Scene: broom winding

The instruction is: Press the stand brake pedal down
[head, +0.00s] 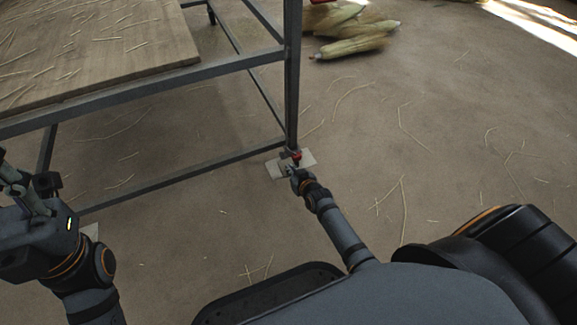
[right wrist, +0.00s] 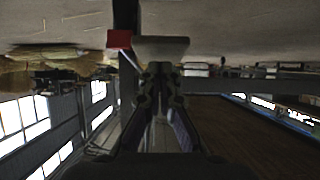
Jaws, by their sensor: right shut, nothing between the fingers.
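The stand's red brake pedal (head: 295,154) is a small piece at the foot of the near right leg of the metal stand (head: 291,85). In the right wrist view the red pedal (right wrist: 120,39) shows left of my fingertips, next to a pale block. My right gripper (head: 294,172) is shut and empty, just on the near side of the pedal and low to the floor. I cannot tell whether it touches the pedal. My left gripper (head: 25,187) is at the left edge beside the stand, away from the pedal, and its finger gap is unclear.
A pale plate (head: 308,160) lies on the floor under the leg. The stand's wooden top (head: 130,45) carries loose straws. Broom heads (head: 350,45) lie on the floor at the back. Straws are scattered over the open floor to the right.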

